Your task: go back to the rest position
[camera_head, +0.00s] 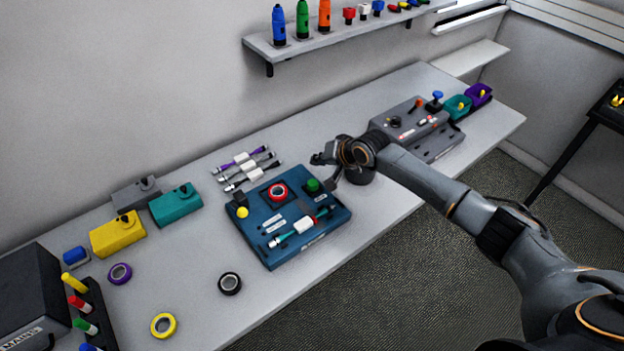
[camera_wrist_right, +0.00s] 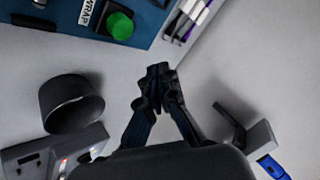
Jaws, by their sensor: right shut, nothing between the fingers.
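My right gripper (camera_head: 320,159) is above the table, just beyond the back right corner of the blue board (camera_head: 262,248). In the right wrist view its fingertips (camera_wrist_right: 160,72) are together with nothing between them. The blue board's edge (camera_wrist_right: 152,22) and its green button (camera_wrist_right: 120,25) lie past the fingertips, apart from them. On the board are a red tape ring (camera_head: 278,192) and a teal cable with a white tag (camera_head: 304,225). My left gripper is not in view.
A dark cylinder (camera_wrist_right: 72,104) stands close beside my right gripper. A grey control box (camera_head: 412,122) is at the back right. Several cables (camera_head: 246,168) lie behind the board. Coloured boxes and tape rings are at left. A wall shelf (camera_head: 340,37) is above.

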